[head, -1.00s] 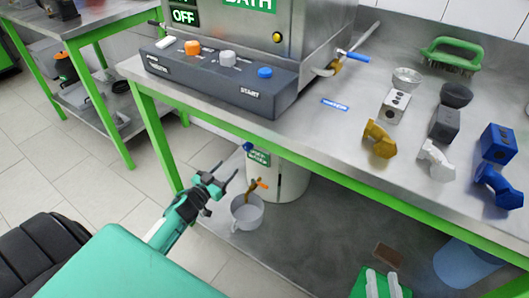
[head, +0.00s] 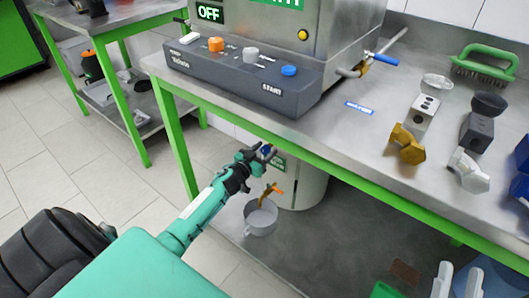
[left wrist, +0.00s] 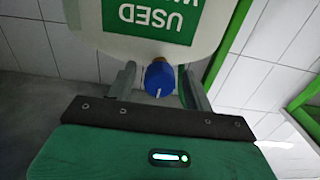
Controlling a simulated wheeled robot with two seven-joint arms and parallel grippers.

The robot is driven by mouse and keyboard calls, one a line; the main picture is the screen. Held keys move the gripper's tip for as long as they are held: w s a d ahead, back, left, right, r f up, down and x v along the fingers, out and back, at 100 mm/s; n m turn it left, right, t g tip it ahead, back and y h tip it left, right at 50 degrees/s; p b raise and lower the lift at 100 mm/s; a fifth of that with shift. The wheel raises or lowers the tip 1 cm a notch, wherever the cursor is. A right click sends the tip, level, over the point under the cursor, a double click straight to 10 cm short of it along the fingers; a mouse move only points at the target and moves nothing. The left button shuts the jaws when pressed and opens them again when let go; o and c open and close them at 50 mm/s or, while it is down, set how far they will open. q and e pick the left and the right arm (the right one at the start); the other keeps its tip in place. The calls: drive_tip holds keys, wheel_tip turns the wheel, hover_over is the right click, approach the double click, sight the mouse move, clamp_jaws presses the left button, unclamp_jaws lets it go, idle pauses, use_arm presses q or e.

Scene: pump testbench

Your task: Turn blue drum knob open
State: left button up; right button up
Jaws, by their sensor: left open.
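The blue drum knob (left wrist: 160,79) shows in the left wrist view on the pale drum, just under its green USED label. It has a white mark line on its face. In the head view the knob (head: 266,150) is partly hidden by my left gripper. My left gripper (head: 266,153) is at the drum's upper left side, below the table edge. In the left wrist view its fingers (left wrist: 156,88) are open, one on each side of the knob. I cannot tell if they touch it. The white drum (head: 306,188) stands on the lower shelf. My right gripper is not in view.
A grey pot (head: 261,218) hangs or stands under an orange-handled tap (head: 274,189) at the drum. The green table edge (head: 330,173) runs just above my left gripper. A control box (head: 240,72) and several fittings are on the tabletop.

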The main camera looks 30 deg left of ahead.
use_arm(q)
drive_tip(key=shift+w, duration=0.15)
drive_tip(key=c, duration=1)
